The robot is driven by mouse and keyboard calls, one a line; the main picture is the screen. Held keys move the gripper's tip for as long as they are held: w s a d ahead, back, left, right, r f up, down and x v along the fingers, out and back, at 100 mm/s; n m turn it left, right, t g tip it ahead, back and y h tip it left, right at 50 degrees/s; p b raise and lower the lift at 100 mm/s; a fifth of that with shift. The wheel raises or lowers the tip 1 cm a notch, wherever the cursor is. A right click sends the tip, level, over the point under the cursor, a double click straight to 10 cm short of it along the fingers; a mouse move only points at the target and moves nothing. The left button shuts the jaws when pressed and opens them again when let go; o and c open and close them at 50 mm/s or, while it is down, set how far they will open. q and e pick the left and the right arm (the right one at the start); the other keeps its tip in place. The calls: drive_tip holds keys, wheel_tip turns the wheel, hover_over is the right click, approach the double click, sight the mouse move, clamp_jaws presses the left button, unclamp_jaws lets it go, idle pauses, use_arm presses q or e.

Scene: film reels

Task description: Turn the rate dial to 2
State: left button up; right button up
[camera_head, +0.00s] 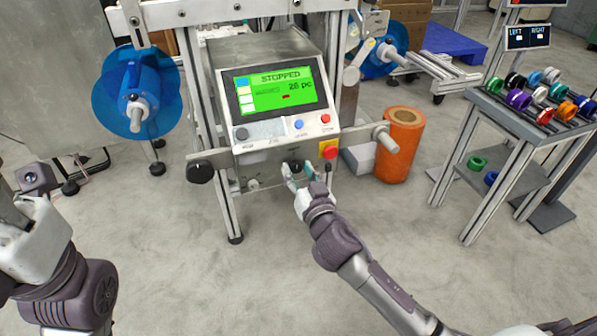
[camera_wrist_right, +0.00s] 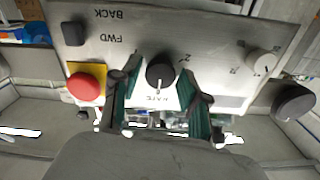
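The rate dial (camera_wrist_right: 160,71) is a round black knob on the grey control panel, with RATE lettered beside it, upside down in the right wrist view. A pale mark shows at its edge facing the lettering; I cannot read which number it points to. My right gripper (camera_wrist_right: 160,82) is open, its two green-lined fingers on either side of the dial with a small gap showing at each side. In the head view my right gripper (camera_head: 294,180) is at the panel's lower front and largely hides the dial. Of my left arm only links show at the left edge; its fingers are not seen.
A red button on a yellow plate (camera_wrist_right: 86,84) and a pale knob (camera_wrist_right: 262,63) flank the dial. The green screen (camera_head: 275,91) reads STOPPED. An orange roll (camera_head: 399,146) stands right of the machine; a cart (camera_head: 513,172) with coloured reels is further right.

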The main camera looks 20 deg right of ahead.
clamp_jaws()
